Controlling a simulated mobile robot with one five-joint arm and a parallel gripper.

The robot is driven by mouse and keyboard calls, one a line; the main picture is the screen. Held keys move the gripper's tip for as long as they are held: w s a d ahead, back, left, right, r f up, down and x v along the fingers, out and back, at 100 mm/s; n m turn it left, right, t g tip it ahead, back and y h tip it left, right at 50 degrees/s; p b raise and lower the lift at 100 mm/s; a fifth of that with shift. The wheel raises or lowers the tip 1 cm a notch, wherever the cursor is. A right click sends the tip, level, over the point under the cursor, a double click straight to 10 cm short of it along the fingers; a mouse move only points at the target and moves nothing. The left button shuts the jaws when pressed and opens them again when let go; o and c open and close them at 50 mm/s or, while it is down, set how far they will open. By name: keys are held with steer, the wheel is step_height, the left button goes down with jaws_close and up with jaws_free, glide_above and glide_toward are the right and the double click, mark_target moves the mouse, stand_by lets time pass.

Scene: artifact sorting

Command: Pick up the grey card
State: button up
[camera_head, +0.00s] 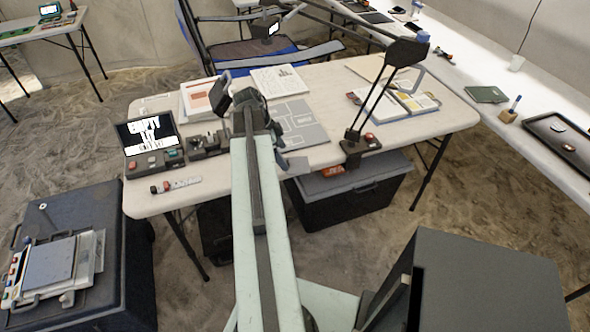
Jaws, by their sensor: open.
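My arm reaches forward over the table and covers the sheet's left edge. My gripper (246,98) is at the far end of the arm, above the table and left of the sheet. It is open, and I see nothing held in it. Its fingertips are small and hard to make out.
A device with a lit screen (148,134) stands at the table's left. A desk lamp (401,52) and an open book (408,102) are at the right. Papers (280,80) lie behind. A dark case (350,197) is beneath the table, and a blue-grey crate (75,210) stands lower left.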

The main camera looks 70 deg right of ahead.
mark_target(288, 162)
steer(key=b+x, duration=0.2)
steer(key=x, duration=0.2)
steer(key=shift+f+b, duration=0.1)
steer(key=shift+b, duration=0.3)
steer(key=shift+r, duration=0.2)
steer(key=c, duration=1.2)
step_height(288, 162, up, 10)
steer(key=p, duration=1)
steer(key=shift+c, duration=0.2)
